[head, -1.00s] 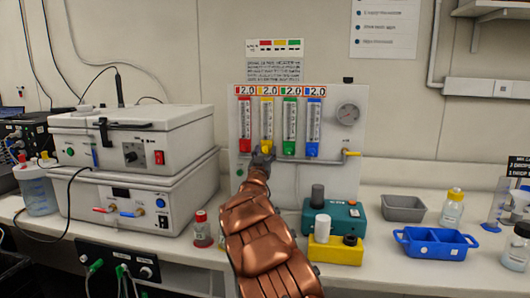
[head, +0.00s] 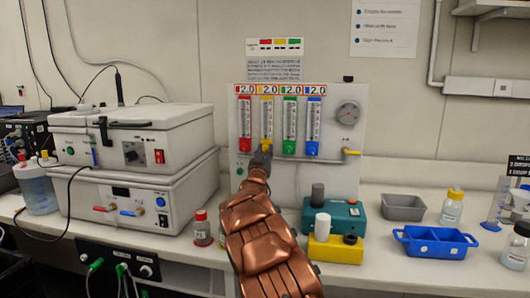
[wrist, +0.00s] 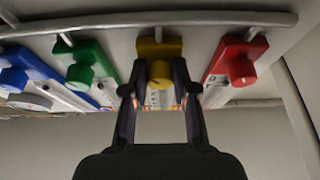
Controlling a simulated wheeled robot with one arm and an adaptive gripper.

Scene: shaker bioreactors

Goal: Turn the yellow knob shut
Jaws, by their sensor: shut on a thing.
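The yellow knob (wrist: 159,83) sits on the yellow flowmeter block in the wrist view, between the red and green knobs. My gripper (wrist: 159,92) has one finger on each side of it and is shut on it. In the head view my gripper (head: 261,157) is at the foot of the yellow flowmeter (head: 267,122), from below and in front. It hides the knob there. The display above this flowmeter reads 2.0. The knob's turn angle cannot be told.
The red knob (wrist: 240,71) and green knob (wrist: 79,75) are close on both sides; the blue knob (wrist: 14,79) is farther off. A pipe (wrist: 130,20) crosses near the blocks. A teal-and-yellow device (head: 335,249) and stacked white shakers (head: 130,165) stand on the bench.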

